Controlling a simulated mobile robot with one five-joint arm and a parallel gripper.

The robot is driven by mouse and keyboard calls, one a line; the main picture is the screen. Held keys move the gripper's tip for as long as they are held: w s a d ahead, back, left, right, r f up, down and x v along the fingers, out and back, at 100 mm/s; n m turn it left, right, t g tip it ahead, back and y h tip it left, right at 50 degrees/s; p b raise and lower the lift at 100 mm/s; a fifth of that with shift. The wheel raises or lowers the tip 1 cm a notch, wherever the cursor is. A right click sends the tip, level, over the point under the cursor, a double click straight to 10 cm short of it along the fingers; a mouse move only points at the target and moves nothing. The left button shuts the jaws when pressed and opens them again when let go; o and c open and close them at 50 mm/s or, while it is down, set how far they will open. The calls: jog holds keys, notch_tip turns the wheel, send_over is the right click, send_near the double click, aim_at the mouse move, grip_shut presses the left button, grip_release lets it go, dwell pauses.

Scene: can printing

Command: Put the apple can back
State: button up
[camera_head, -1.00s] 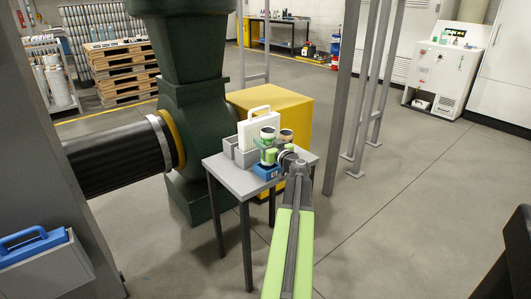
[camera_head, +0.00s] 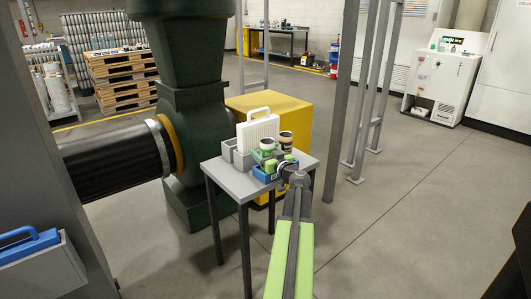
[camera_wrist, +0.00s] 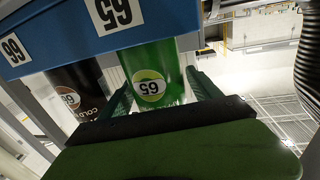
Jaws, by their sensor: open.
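The green can (camera_head: 267,144), which I take for the apple can, stands upright at the blue tray (camera_head: 262,175) on the small grey table. In the wrist view the green can (camera_wrist: 155,72) carries a round label reading 65. It appears upside down beside the blue tray (camera_wrist: 60,38), whose tags read 65 and 66. My gripper (camera_head: 279,161) is open, with one finger on each side of the green can; it also shows in the wrist view (camera_wrist: 162,92). I cannot tell whether the fingers touch the can. The can's base is hidden.
A dark can (camera_head: 286,138) stands close beside the green can. Grey bins (camera_head: 240,158) and a white handled case (camera_head: 258,128) stand behind on the table (camera_head: 230,182). A green machine (camera_head: 195,130) is left, a yellow box (camera_head: 290,112) behind, a grey post (camera_head: 343,110) right.

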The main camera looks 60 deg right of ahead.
jog(key=shift+r, duration=0.1)
jog(key=shift+s+a+r, duration=0.1)
jog(key=shift+s, duration=0.05)
jog(key=v, duration=1.1)
jog(key=shift+s+a, duration=0.2)
jog(key=shift+s, duration=0.1)
